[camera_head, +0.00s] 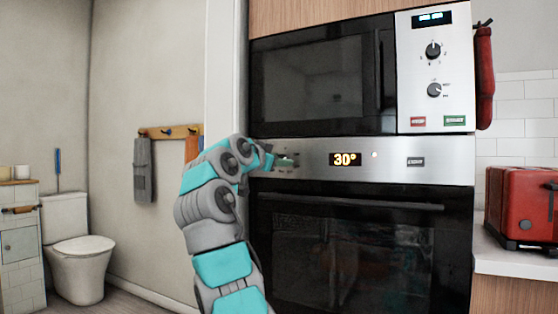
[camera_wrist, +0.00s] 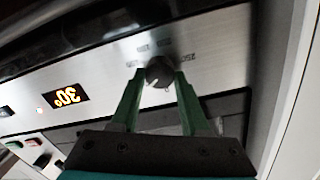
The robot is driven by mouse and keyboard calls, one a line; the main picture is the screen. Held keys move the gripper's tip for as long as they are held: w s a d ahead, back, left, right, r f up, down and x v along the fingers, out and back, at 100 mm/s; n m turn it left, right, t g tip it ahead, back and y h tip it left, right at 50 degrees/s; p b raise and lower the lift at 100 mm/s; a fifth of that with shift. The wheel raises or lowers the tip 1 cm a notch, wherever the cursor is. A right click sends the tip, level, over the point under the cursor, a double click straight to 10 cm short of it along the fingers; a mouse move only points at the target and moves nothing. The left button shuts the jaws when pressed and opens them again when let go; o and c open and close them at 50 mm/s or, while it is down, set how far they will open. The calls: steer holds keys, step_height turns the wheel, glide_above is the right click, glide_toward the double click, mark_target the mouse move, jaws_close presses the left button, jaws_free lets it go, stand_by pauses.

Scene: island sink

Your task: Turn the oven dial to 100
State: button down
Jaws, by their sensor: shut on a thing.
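The oven (camera_head: 350,230) is built in below a microwave, with a steel control strip across its top. Its display (camera_head: 345,159) reads 30° in orange; the display (camera_wrist: 66,97) also shows upside down in the wrist view. The round oven dial (camera_wrist: 159,72) sits on the strip, with small printed marks around it, one reading 250. My gripper (camera_wrist: 161,78) is shut on the dial, one green finger on each side. In the head view my gripper (camera_head: 287,161) is at the left end of the strip and hides the dial.
The microwave (camera_head: 320,85) with two knobs is directly above the strip. The oven handle (camera_head: 350,203) runs across just below it. A red toaster (camera_head: 522,207) stands on the counter at right. A wall edge is close left of the oven.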

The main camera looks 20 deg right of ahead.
steer(key=shift+c, duration=2)
jaws_free()
steer(key=b+v, duration=0.1)
steer(key=v, duration=0.6)
steer(key=shift+s+a+b, duration=0.25)
steer(key=shift+a+b, duration=0.1)
steer(key=shift+b, duration=0.05)
